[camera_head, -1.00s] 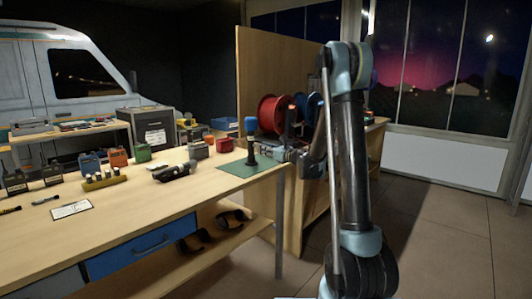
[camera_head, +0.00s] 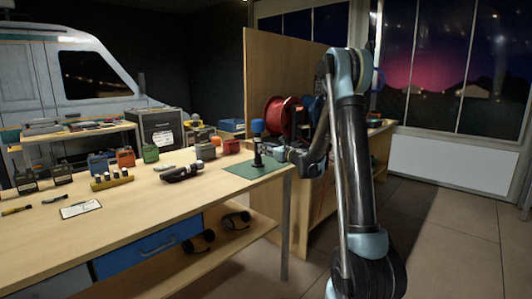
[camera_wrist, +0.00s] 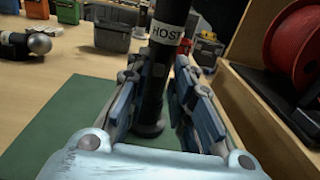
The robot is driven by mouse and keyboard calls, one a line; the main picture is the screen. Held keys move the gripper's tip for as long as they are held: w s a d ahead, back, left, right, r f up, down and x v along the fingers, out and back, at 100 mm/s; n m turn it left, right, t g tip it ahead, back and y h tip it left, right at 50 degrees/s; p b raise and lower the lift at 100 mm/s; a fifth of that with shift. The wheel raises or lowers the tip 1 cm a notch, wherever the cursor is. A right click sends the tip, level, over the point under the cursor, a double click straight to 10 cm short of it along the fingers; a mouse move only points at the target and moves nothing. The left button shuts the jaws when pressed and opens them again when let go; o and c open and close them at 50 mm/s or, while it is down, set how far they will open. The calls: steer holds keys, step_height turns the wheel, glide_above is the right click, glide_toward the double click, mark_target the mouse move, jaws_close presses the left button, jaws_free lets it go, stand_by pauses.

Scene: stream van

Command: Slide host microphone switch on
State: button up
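The host microphone (camera_head: 258,143) is black with a blue top and stands upright on a green mat (camera_head: 237,170) at the bench's right end. In the wrist view its black handle (camera_wrist: 154,98) bears a white HOST label, and its top is cut off. I cannot make out its switch in either view. My gripper (camera_head: 279,154) is just right of the handle in the head view. In the wrist view my gripper (camera_wrist: 170,75) has its two fingers apart, one on each side of the handle. I cannot tell whether they touch it.
A dark microphone (camera_head: 182,173) lies on the bench left of the mat. Several battery-like boxes and a clipboard (camera_head: 80,208) are further left. A wooden divider (camera_head: 268,75) and a red cable reel (camera_head: 281,118) stand close behind and right of the mat.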

steer(key=shift+a, duration=0.1)
stand_by(0.6)
jaws_close()
